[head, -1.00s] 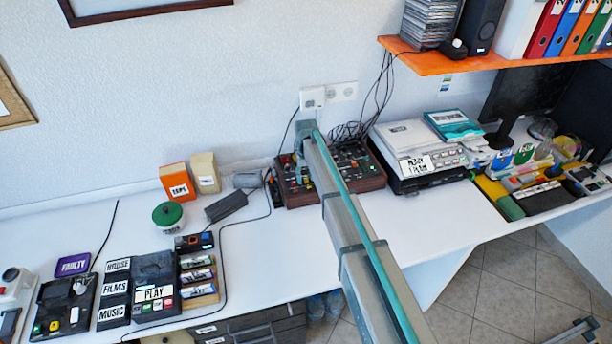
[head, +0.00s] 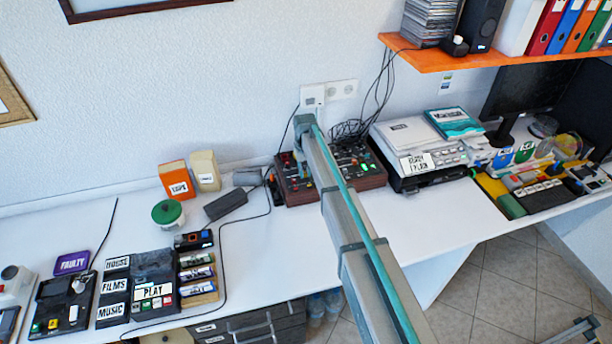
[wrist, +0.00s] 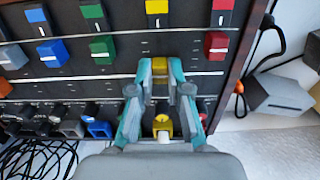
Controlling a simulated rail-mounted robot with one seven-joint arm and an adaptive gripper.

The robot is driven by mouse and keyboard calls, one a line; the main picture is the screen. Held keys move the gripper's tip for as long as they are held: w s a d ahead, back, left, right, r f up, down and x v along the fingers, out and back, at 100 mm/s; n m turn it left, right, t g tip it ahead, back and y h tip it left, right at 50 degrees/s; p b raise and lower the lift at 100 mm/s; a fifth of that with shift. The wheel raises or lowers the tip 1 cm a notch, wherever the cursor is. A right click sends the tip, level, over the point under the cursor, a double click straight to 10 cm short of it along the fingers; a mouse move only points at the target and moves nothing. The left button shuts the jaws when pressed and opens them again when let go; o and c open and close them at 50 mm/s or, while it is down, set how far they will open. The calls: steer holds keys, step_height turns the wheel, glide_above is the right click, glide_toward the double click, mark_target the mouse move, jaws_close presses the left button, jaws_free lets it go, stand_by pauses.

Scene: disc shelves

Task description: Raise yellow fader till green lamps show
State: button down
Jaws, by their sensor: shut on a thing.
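The dark mixer with wooden sides (head: 374,180) stands against the wall in the head view, partly hidden by my arm. In the wrist view its panel shows rows of coloured caps. My gripper (wrist: 160,72) has its teal fingertips closed on the yellow fader cap (wrist: 160,65), one on each side. A blue cap (wrist: 53,53) and a green cap (wrist: 103,49) sit to its left, a red cap (wrist: 216,45) to its right. Small green lights (head: 368,167) glow on the mixer's right part in the head view. My fingertips are hidden there.
Another yellow part (wrist: 162,124) lies between my finger bases. A cable and grey block (wrist: 275,95) lie right of the mixer in the wrist view. In the head view, a white machine (head: 415,155) stands right of the mixer, and an orange shelf (head: 470,62) hangs above it.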

steer(key=shift+w+a, duration=0.2)
steer(key=shift+w, duration=0.3)
steer(key=shift+s, duration=0.1)
steer(key=c, duration=1.1)
jaws_free()
step_height(320, 180, up, 12)
steer(key=shift+d, duration=0.1)
